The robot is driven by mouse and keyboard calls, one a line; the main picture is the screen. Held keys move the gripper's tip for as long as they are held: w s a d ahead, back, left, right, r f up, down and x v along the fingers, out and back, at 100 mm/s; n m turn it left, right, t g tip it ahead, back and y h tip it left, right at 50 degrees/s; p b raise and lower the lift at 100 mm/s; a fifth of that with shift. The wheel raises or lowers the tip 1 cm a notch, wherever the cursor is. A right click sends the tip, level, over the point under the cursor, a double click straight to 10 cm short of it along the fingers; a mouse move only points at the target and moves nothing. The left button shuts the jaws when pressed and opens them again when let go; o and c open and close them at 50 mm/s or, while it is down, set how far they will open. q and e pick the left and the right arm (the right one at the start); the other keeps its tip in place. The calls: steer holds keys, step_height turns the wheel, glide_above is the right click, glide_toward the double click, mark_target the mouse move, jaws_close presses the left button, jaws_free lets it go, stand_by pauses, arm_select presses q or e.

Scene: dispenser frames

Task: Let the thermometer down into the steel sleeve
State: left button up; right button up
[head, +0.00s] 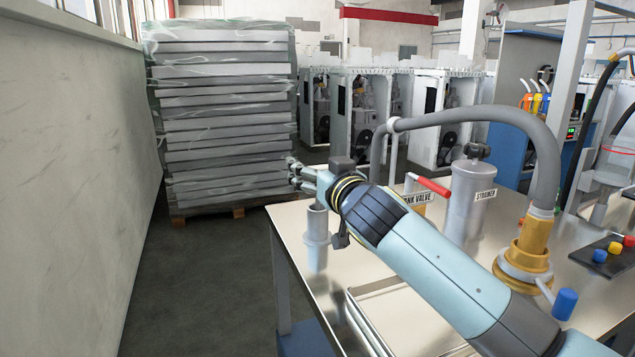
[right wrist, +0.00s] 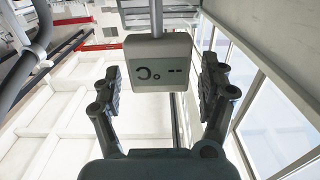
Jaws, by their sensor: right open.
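The thermometer is a pale box with a small display, between my right gripper's fingers in the right wrist view (right wrist: 158,75). Its display appears upside down, and a thin stem (right wrist: 157,15) runs from the box to the top edge. My right gripper (right wrist: 161,78) is open, with a gap on each side of the box. My left gripper is not in view.
A strainer canister (head: 464,212), a valve with a red handle (head: 433,186) and a thick grey hose (head: 485,112) stand behind my right arm on the steel table (head: 285,222). A wrapped stack (head: 225,110) stands beyond. The floor left of the table is clear.

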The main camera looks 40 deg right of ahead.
steer(key=c, duration=1.3)
